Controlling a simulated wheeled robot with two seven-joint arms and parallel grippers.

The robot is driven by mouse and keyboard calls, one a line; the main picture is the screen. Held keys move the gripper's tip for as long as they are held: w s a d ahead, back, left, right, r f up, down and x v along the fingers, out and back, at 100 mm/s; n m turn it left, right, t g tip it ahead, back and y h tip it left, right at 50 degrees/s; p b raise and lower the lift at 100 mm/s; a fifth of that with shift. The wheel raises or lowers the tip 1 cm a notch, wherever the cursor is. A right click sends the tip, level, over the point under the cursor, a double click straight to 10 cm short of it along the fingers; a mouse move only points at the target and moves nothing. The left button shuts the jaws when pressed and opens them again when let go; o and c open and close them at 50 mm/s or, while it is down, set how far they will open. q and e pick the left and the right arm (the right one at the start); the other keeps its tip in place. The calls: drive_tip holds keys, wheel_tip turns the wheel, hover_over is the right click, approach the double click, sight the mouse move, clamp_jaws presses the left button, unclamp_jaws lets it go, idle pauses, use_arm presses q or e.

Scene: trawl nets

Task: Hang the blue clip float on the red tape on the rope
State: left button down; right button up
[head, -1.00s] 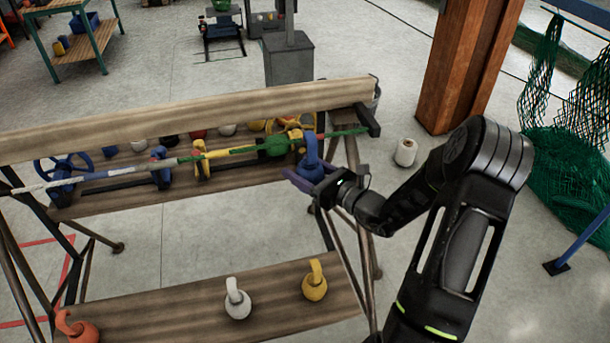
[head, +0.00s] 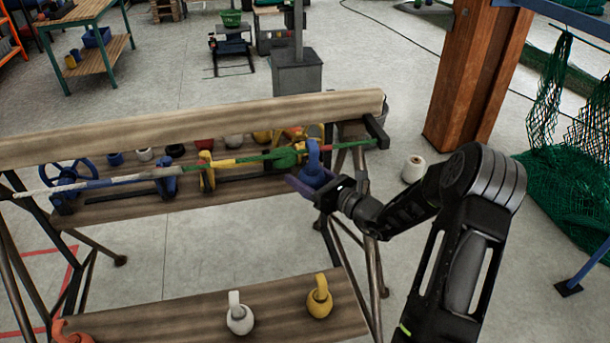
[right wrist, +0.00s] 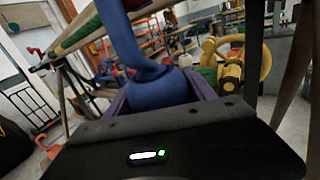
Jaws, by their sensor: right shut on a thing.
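The blue clip float (head: 315,170) is upright in my right gripper (head: 315,184), its hook upward, at the right end of the rope (head: 120,180). In the right wrist view, the blue float (right wrist: 160,88) sits between the jaws, its neck crossing the near side of the rope (right wrist: 78,34); the hook's top is cut off. In the head view the hook overlaps the rope; I cannot tell whether they touch. The rope has white, blue, yellow, green and reddish stretches; the red tape is too small to place surely. My left gripper is out of view.
A white float (head: 239,318) and yellow float (head: 319,300) stand on the lower plank (head: 190,315).

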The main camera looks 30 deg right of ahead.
idle(0.3)
drive_tip(key=o, duration=1.5)
drive_tip(key=shift+f, duration=0.1)
drive_tip(key=shift+s+d, duration=0.15)
drive_tip(key=shift+s, duration=0.35)
drive_tip(key=b+v, duration=0.1)
drive_tip(key=v, duration=0.5)
drive_tip(key=shift+s+b, duration=0.3)
drive_tip(key=shift+s, duration=0.1)
drive_tip(key=shift+d, duration=0.1)
